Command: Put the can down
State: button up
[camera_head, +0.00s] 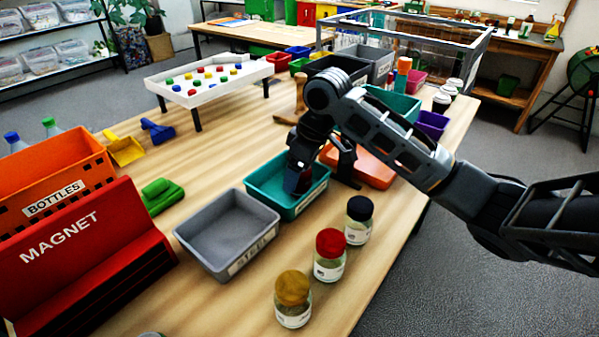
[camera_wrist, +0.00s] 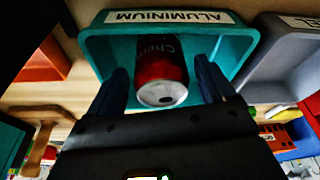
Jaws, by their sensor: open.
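The can is red and black with a silver end. In the wrist view the can (camera_wrist: 160,72) lies inside the teal bin labelled ALUMINIUM (camera_wrist: 232,50), its silver end facing the camera. My gripper (camera_head: 320,174) reaches down over the bin. In the wrist view its fingers (camera_wrist: 161,70) are open, one on each side of the can. A gap shows beside the can at the right finger; contact at the left is unclear.
A grey STEEL bin (camera_head: 228,235) stands left of the teal bin. Jars with yellow (camera_head: 293,290), red (camera_head: 330,245) and black (camera_head: 359,210) lids stand in front. An orange lid or tray (camera_head: 365,170) lies right. A red MAGNET box (camera_head: 90,255) stands left.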

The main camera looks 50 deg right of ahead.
jog(key=v, duration=1.1)
jog(key=shift+r+b, duration=0.3)
jog(key=shift+r, duration=0.05)
jog(key=shift+s, duration=0.15)
